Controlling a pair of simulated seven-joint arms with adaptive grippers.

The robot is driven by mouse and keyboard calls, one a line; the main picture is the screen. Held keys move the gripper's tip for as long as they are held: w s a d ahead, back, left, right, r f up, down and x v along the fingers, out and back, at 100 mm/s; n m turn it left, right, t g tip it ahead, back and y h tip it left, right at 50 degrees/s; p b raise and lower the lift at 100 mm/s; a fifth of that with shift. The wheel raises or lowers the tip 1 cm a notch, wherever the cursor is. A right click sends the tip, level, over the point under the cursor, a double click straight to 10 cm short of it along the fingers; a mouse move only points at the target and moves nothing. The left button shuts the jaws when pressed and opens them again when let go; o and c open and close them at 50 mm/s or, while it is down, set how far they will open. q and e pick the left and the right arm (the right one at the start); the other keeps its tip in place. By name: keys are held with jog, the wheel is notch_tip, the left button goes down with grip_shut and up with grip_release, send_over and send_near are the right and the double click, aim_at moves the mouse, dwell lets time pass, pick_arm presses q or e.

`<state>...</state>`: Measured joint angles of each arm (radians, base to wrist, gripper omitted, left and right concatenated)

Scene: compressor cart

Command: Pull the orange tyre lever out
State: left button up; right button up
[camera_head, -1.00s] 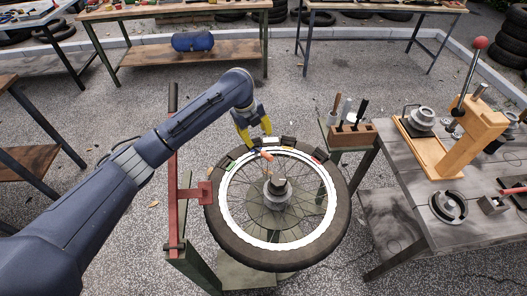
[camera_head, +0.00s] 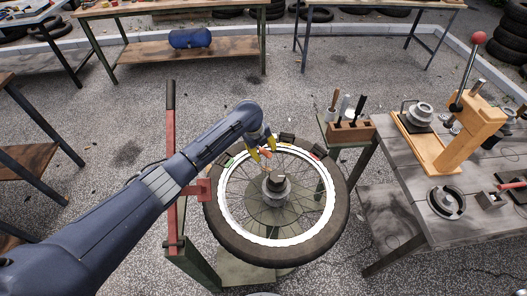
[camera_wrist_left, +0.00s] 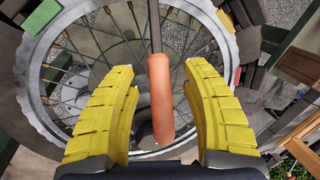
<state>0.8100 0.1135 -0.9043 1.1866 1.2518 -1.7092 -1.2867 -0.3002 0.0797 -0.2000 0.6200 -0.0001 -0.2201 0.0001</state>
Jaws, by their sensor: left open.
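The orange tyre lever (camera_wrist_left: 160,98) shows in the left wrist view, its orange handle between the two yellow fingers and its dark shaft running up toward the rim. In the head view its orange end (camera_head: 265,154) is small and partly hidden by the gripper. The wheel (camera_head: 338,205), a black tyre on a white rim with spokes, lies flat on a stand. My left gripper (camera_head: 262,150) is open over the far part of the rim. In the left wrist view the fingers (camera_wrist_left: 160,112) stand on either side of the handle with gaps. My right gripper is not in view.
Several dark blocks (camera_head: 287,138) sit along the far tyre edge. A red bar (camera_head: 171,150) stands left of the wheel, near my left arm. A wooden tool holder (camera_head: 350,132) and a workbench (camera_head: 400,205) with a wooden press stand at right.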

aim_at(268, 153)
pick_arm(q)
jog(key=shift+f, duration=0.2)
grip_shut()
dwell(0.8)
jog(key=shift+s+d+r, duration=0.1)
jog(key=shift+s+d+r, duration=0.25)
jog(key=shift+s+r, duration=0.25)
jog(key=shift+s, duration=0.15)
jog(key=shift+s+d+r, duration=0.3)
jog(key=shift+s+r, duration=0.2)
jog(key=shift+s, duration=0.15)
jog(key=shift+s+d+r, duration=0.25)
jog(key=shift+s+r, duration=0.25)
jog(key=shift+s, duration=0.15)
jog(key=shift+r, duration=0.15)
